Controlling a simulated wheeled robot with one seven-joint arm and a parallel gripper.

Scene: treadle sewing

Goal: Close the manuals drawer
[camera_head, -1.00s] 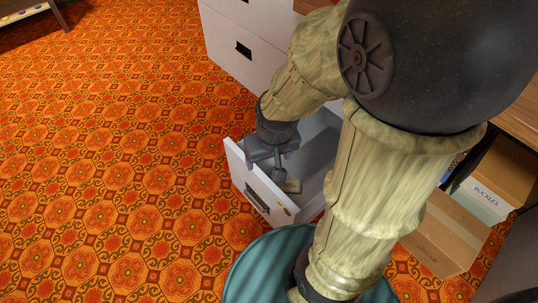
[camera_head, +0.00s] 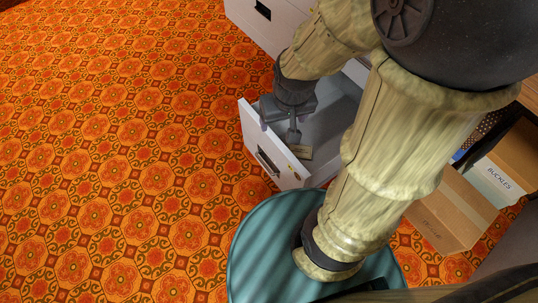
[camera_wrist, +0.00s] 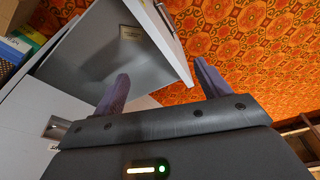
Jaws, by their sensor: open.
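The manuals drawer (camera_head: 283,172) is a low white drawer, pulled out from the cabinet, with a dark handle on its front and a grey inside. A small tan piece (camera_head: 302,152) lies inside it. My gripper (camera_head: 279,128) is open at the top of the drawer front, near its far-left end. In the wrist view the open fingers (camera_wrist: 161,68) show the drawer (camera_wrist: 100,50) between and beyond them, the left finger against the grey inside, the right one against the floor. I cannot tell whether they touch the front.
The white cabinet (camera_head: 262,10) stands behind the drawer. A cardboard box (camera_head: 450,212) and a box labelled BUCKLES (camera_head: 500,178) are at the right. My teal base is close to the drawer's near end. Patterned floor (camera_head: 110,170) is clear on the left.

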